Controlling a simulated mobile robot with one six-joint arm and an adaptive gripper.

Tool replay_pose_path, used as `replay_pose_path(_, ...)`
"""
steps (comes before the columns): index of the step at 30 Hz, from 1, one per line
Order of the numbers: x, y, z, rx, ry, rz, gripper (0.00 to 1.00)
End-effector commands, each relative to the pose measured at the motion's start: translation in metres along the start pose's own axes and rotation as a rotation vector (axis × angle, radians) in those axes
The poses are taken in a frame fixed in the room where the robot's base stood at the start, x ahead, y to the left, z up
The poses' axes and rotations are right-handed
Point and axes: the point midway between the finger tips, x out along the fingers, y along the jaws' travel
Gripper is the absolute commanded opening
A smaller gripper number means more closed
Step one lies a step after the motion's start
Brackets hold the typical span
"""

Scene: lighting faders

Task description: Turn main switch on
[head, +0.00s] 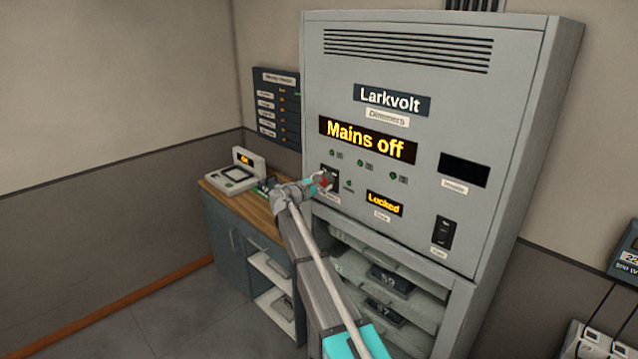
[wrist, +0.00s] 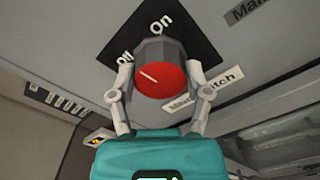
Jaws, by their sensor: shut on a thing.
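The main switch is a red round knob (wrist: 165,80) with a grey collar on a black plate (wrist: 187,28) marked "Off" and "On". The pale line on the knob points towards "Off". My gripper (wrist: 160,76) is shut on the knob, one finger on each side. In the head view the knob (head: 325,182) is partly hidden by my gripper (head: 318,184) at the lower left of the grey Larkvolt cabinet (head: 420,85). The cabinet's display (head: 368,140) reads "Mains off".
A smaller display (head: 384,203) reads "Locked". A black rocker switch (head: 443,232) is at the cabinet's lower right. Open shelves with dark modules (head: 389,281) lie below. A wooden-topped counter (head: 219,187) with a device (head: 233,180) stands to the left.

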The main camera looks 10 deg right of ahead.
Motion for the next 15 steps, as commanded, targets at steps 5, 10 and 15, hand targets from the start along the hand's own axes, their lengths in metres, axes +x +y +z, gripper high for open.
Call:
replay_pose_path(5,0.0033,0.0004,0.0011,0.164,-0.005,0.001,0.16)
replay_pose_path(10,0.0034,0.0004,0.0012,0.325,-0.005,0.001,0.16)
replay_pose_path(15,0.0036,0.0004,0.0012,0.486,-0.005,0.002,0.16)
